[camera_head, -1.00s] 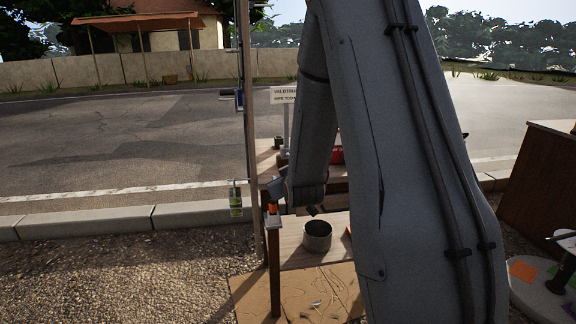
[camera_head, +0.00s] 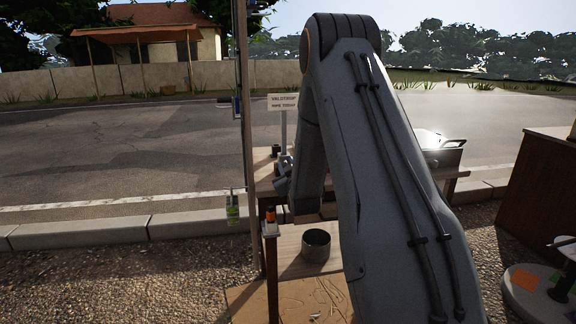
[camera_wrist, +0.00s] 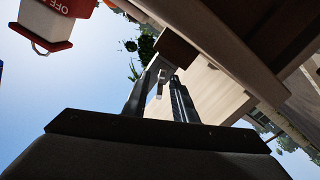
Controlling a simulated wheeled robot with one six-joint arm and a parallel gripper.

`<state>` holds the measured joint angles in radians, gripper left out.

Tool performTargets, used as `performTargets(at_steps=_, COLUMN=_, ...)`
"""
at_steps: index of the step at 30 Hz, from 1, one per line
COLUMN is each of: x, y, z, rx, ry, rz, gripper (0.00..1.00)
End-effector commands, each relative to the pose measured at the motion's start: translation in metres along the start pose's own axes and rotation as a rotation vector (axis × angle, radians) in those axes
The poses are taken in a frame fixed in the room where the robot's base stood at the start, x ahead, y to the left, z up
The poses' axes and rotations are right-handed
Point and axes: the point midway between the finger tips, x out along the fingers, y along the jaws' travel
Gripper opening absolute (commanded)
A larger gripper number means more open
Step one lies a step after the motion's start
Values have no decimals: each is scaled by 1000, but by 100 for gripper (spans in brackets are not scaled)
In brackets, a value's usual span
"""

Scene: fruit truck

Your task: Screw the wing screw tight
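My gripper (camera_head: 283,176) is beyond my arm in the head view, close to the right of a tall post. In the wrist view its two dark fingers (camera_wrist: 160,92) stand apart with a narrow gap. A small pale grey piece shows by the fingertips; I cannot tell whether it is the wing screw or part of a finger. A dark brown block end (camera_wrist: 177,50) is just past the tips. I cannot make out the wing screw clearly in either view, nor any contact with it.
The tall post (camera_head: 246,120) stands left of my gripper, with a green-labelled bottle (camera_head: 232,210) hanging by it. A metal pot (camera_head: 316,245) is on the wooden bench. A silver case (camera_head: 440,150) is right of my arm. A red-and-white box (camera_wrist: 62,20) hangs in the wrist view.

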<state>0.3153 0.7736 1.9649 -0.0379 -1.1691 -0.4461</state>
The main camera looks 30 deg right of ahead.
Motion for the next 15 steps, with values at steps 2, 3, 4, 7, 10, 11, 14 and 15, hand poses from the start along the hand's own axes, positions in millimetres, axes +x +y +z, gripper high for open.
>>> performTargets(at_steps=2, x=4, y=0, z=0, rx=0, ry=0, rz=0, gripper=25)
performTargets(at_steps=3, x=5, y=0, z=0, rx=0, ry=-1, rz=-1, gripper=25)
performTargets(at_steps=4, x=5, y=0, z=0, rx=0, ry=-1, rz=-1, gripper=25)
performTargets(at_steps=7, x=5, y=0, z=0, rx=0, ry=-1, rz=-1, gripper=25)
performTargets(at_steps=10, x=5, y=0, z=0, rx=0, ry=-1, rz=-1, gripper=25)
performTargets(at_steps=11, x=5, y=0, z=0, rx=0, ry=-1, rz=-1, gripper=20)
performTargets(at_steps=14, x=5, y=0, z=0, rx=0, ry=-1, rz=-1, gripper=3)
performTargets(at_steps=15, x=5, y=0, z=0, rx=0, ry=-1, rz=-1, gripper=0)
